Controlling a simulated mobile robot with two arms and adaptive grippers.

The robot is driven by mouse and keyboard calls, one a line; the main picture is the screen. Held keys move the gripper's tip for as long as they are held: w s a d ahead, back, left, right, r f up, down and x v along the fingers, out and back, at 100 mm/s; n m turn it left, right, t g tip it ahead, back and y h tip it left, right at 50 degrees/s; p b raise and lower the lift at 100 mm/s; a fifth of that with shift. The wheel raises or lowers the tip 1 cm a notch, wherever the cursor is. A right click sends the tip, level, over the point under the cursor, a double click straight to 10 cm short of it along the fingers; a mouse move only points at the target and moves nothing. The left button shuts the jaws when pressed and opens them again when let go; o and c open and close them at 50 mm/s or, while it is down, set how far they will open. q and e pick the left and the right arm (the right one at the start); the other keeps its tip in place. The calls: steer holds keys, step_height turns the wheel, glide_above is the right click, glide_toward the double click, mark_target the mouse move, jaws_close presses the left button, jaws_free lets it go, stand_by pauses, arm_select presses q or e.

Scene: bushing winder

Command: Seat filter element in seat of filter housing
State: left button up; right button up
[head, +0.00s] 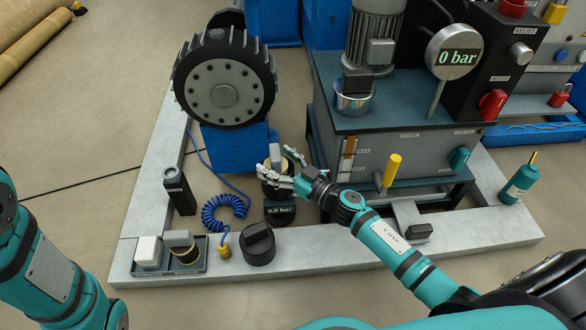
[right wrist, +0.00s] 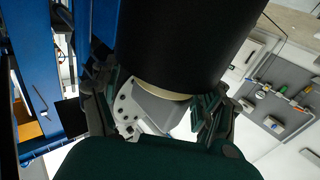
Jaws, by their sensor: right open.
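In the right wrist view the grey grip (right wrist: 155,110) lies between the spread fingers, against a cream ring and a large black cylinder (right wrist: 170,40). I cannot tell whether this cylinder is the filter element's body or the filter housing around it. A similar grey-gripped cream and black part (head: 184,248) sits in the dark tray. My left gripper is out of view.
A black lid-like part (head: 258,244) and a white block (head: 148,251) are at the front left. A coiled blue hose (head: 222,212) lies behind them. The large black wheel (head: 224,95) and the hydraulic unit (head: 400,150) flank my right gripper. A yellow-handled lever (head: 391,170) stands near my right arm.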

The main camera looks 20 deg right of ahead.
steer(key=v, duration=1.1)
steer(key=shift+d, duration=0.3)
steer(key=shift+s, duration=0.1)
